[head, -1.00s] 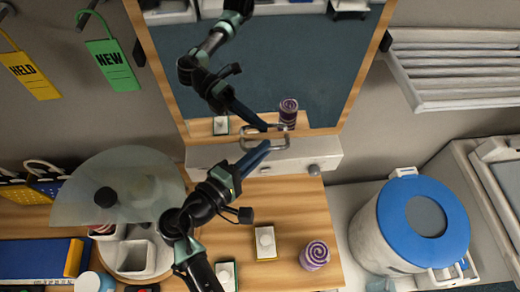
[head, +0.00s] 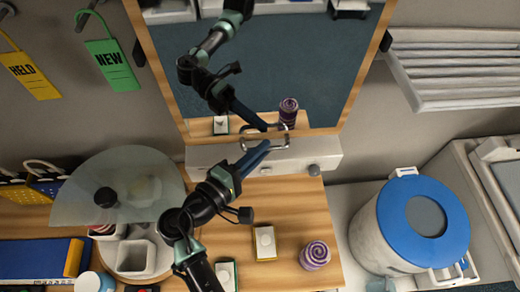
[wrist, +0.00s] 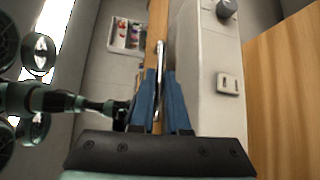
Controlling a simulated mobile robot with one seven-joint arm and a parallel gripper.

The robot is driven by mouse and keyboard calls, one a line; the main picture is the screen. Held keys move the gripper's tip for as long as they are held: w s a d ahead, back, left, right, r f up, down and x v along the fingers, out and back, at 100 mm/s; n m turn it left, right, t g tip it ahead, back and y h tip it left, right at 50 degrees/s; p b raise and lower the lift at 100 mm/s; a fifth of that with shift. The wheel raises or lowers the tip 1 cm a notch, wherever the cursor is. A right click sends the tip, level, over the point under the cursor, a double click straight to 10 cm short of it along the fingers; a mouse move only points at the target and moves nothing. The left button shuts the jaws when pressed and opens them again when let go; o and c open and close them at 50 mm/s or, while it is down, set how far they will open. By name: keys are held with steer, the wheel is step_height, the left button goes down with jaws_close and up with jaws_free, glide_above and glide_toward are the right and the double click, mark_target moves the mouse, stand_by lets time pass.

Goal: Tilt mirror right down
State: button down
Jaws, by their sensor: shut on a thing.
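A large mirror (head: 270,75) in a wooden frame stands above a light ledge (head: 225,154) at the back of the counter in the head view. A metal bar handle (head: 287,142) sits at the middle of its lower edge, and the bar also shows in the wrist view (wrist: 158,60). My gripper (head: 266,147) has its blue fingers at this handle. In the wrist view my gripper (wrist: 160,80) is shut on the bar, with one finger on each side. The mirror reflects my arm; the exact contact is partly hidden by the fingers.
A purple swirl-topped cylinder (head: 315,255) and a small block with a white knob (head: 265,243) stand on the wooden counter (head: 292,205). A round glass disc (head: 118,188) is left of my arm. A blue-lidded bin (head: 424,220) stands right. A knob (head: 314,170) protrudes from the ledge.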

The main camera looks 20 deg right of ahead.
mark_target(260, 139)
stand_by(0.5)
steer(key=w+b, duration=0.1)
steer(key=b, duration=0.1)
steer(key=f+b, duration=0.1)
steer(key=b, duration=0.1)
steer(key=shift+w+d+m+t, duration=0.3)
steer(key=shift+w, duration=0.05)
steer(key=w+b, duration=0.1)
steer(key=b, duration=0.1)
steer(key=w+h+b, duration=0.1)
steer(key=shift+d+m+b, duration=0.3)
steer(key=shift+b, duration=0.05)
steer(key=w, duration=0.1)
steer(key=w+b, duration=0.1)
steer(key=b, duration=0.1)
steer(key=shift+w+d+r+t, duration=0.25)
steer(key=shift+w+d+t, duration=0.05)
steer(key=shift+w+d, duration=0.1)
steer(key=shift+r, duration=0.15)
steer(key=c, duration=0.9)
jaws_free()
steer(key=shift+w, duration=0.15)
